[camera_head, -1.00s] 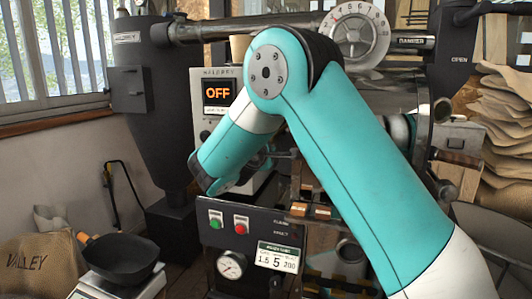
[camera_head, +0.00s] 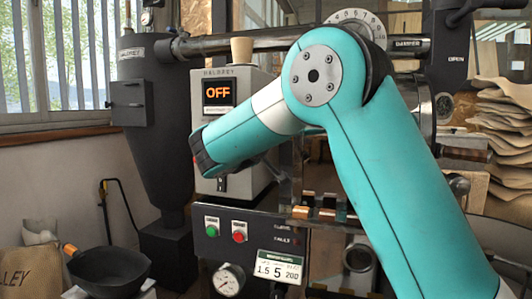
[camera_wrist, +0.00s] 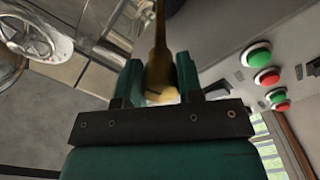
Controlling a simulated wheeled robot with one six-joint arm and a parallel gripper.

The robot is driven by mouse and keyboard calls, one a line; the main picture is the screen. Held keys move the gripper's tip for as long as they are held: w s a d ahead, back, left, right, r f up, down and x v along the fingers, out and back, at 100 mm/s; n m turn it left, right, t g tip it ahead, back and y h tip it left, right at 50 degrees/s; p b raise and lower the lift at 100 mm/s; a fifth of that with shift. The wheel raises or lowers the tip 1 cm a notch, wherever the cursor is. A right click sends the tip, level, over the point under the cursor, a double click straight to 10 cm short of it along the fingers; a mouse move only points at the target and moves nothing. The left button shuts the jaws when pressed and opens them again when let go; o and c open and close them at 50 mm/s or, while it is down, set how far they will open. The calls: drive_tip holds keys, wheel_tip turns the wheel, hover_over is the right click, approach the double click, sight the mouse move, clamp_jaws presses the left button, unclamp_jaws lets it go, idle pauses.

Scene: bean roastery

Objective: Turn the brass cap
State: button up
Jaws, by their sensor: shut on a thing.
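In the wrist view my gripper (camera_wrist: 158,78) has its two dark green fingers on either side of a brass-coloured piece, which I take for the brass cap (camera_wrist: 160,80). The piece has a rounded near end and narrows into a stem running up out of the picture. The fingers are shut on it. In the head view my forearm reaches left across the roaster front, and I cannot make out the gripper or the cap there.
The grey control box (camera_head: 237,120) reads OFF. Green (camera_head: 212,231) and red (camera_head: 240,234) buttons sit on the dark panel below, above a gauge (camera_head: 229,280). A black pan (camera_head: 110,272) stands lower left. Paper sacks (camera_head: 505,130) are stacked at the right.

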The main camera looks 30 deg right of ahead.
drive_tip(key=shift+f+m+b, duration=0.2)
drive_tip(key=shift+m+b, duration=0.3)
drive_tip(key=shift+m, duration=0.1)
drive_tip(key=o, duration=0.9)
drive_tip(key=shift+r, duration=0.1)
